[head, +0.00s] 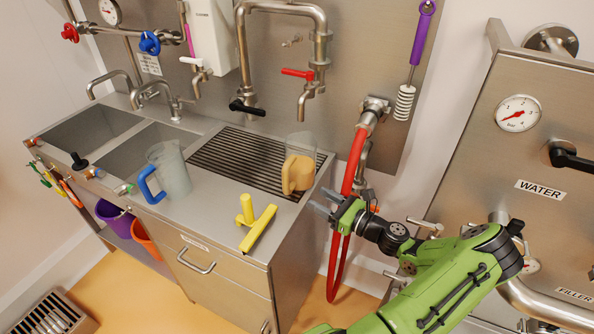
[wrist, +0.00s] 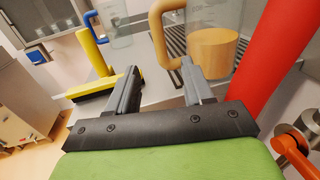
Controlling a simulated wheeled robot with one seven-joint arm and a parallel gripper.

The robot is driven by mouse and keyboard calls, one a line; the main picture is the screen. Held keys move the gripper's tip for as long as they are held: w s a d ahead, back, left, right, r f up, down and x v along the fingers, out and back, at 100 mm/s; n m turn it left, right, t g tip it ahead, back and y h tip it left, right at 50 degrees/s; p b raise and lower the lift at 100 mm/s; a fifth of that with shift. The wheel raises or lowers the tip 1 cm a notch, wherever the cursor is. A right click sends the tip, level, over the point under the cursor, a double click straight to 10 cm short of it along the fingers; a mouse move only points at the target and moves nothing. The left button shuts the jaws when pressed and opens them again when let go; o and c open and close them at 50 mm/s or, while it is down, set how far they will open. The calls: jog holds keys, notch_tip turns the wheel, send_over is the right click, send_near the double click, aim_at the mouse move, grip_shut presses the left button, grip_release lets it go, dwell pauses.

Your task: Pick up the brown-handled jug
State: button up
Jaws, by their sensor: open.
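The brown-handled jug (head: 302,150) is clear with tan-brown material in its lower part. It stands upright at the right end of the slatted drain area. In the wrist view the jug (wrist: 215,48) is ahead, right of centre, with its tan handle (wrist: 156,28) towards the left. My gripper (head: 322,203) is open and empty, just in front of and right of the jug by the counter's right edge. In the wrist view the right finger of my gripper (wrist: 160,68) overlaps the handle's lower end. I cannot tell whether they touch.
A blue-handled clear jug (head: 172,170) stands left on the counter. A red hose (head: 352,165) hangs close beside my gripper on the right. Taps and pipes (head: 243,60) rise behind.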

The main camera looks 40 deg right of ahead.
aim_at(285, 181)
jog(key=w, duration=0.4)
jog(key=w+a, duration=0.1)
jog(key=w, duration=0.3)
jog(key=w+a, duration=0.1)
jog(key=w, duration=0.4)
jog(key=shift+f, duration=0.2)
jog(key=shift+s, duration=0.15)
grip_shut()
jog(key=shift+r, duration=0.15)
